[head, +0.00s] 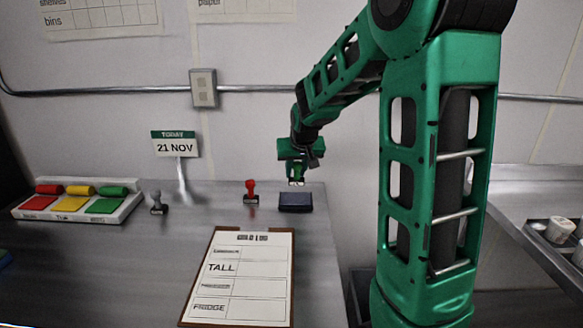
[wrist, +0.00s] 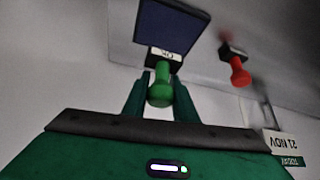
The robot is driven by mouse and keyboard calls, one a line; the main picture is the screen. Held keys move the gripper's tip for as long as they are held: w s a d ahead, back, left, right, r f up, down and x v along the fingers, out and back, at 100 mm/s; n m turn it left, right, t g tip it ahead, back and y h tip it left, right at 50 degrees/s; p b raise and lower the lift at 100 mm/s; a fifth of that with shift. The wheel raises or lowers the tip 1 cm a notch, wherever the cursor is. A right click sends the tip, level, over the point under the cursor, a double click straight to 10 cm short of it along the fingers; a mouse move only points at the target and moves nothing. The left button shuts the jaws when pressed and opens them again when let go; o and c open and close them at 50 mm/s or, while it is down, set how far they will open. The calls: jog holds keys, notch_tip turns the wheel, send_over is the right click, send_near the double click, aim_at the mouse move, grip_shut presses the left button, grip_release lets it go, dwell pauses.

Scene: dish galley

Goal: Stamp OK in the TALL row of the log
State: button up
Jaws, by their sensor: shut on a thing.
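My gripper (head: 297,172) is shut on a green-handled stamp (wrist: 160,90), held between its two fingers (wrist: 159,98) in the wrist view. The stamp's dark base has a white label that seems to read OK. The stamp is at the dark blue ink pad (head: 296,202), which also shows beyond it in the wrist view (wrist: 175,22); I cannot tell whether they touch. The log (head: 262,272) lies on a brown clipboard on the counter, in front of the pad. Its TALL row (head: 222,267) is second from the top, and its right cell looks blank.
A red-handled stamp (head: 251,192) stands left of the pad, and a grey one (head: 157,203) farther left. A TODAY 21 NOV sign (head: 175,145) stands behind. A tray with red, yellow and green pads (head: 130,208) is at far left. Counter left of the log is clear.

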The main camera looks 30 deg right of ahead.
aim_at(295, 195)
jog(key=shift+a+f, duration=0.2)
jog(key=shift+f, duration=2.05)
jog(key=shift+s+f, duration=0.1)
jog(key=shift+f, duration=0.4)
dwell(0.4)
jog(key=shift+r, duration=3.55)
